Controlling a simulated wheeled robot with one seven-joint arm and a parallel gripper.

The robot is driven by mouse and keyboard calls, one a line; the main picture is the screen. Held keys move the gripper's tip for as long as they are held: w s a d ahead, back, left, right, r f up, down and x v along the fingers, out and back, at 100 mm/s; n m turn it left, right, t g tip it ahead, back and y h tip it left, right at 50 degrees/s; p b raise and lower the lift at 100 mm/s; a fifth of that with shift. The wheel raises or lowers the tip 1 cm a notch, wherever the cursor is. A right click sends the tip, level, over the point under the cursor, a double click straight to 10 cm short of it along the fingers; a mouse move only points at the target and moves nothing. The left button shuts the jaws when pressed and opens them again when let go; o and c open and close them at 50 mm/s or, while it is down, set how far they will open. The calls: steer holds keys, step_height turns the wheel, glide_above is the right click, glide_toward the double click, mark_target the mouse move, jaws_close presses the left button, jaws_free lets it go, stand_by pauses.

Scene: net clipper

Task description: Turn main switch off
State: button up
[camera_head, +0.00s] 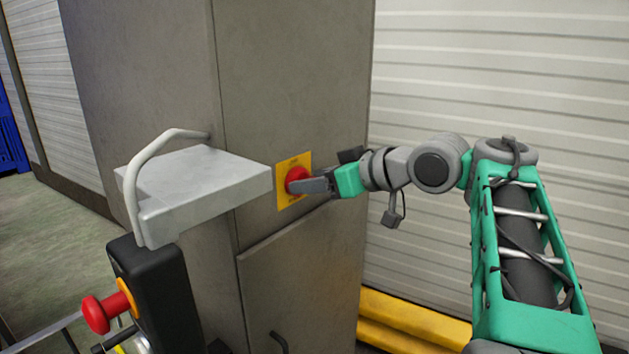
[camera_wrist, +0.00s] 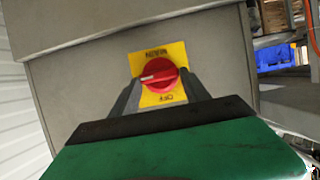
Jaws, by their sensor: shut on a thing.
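The main switch (camera_head: 297,176) is a red rotary knob on a yellow plate (camera_head: 292,161), set on the front of a grey cabinet. In the wrist view the knob (camera_wrist: 159,75) shows a white mark pointing left. Upside-down lettering stands above it on the plate, and an upside-down "OFF" below it. My gripper (camera_head: 306,186) reaches in from the right and is shut on the knob. In the wrist view its grey fingers (camera_wrist: 160,92) lie on the left and right sides of the knob. The fingertips partly hide the knob in the head view.
The grey cabinet (camera_head: 165,70) fills the middle, with a dark handle (camera_head: 279,341) low on its front. A yellow barrier (camera_head: 405,322) lies low at its right, before a white ribbed wall (camera_head: 500,70). A blue crate (camera_head: 9,125) stands far left; open floor (camera_head: 45,235) lies before it.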

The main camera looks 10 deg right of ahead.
steer(key=shift+f+b, duration=0.15)
steer(key=shift+b, duration=0.2)
steer(key=n+t+h+b, duration=0.1)
steer(key=n+b, duration=0.3)
steer(key=b, duration=0.6)
steer(key=f+n+t+h+b, duration=0.1)
steer(key=n+t+b, duration=0.2)
steer(key=b, duration=0.8)
steer(key=a+n+t+h+b, duration=0.1)
steer(key=n+t+h+b, duration=0.1)
steer(key=n+b, duration=0.4)
steer(key=shift+s+a+f+t+b, duration=0.1)
steer(key=shift+s+f+t+b, duration=0.25)
steer(key=shift+b, duration=1.8)
steer(key=shift+r+n, duration=0.2)
steer(key=shift+n, duration=0.1)
steer(key=o, duration=1.4)
steer(key=shift+s, duration=0.15)
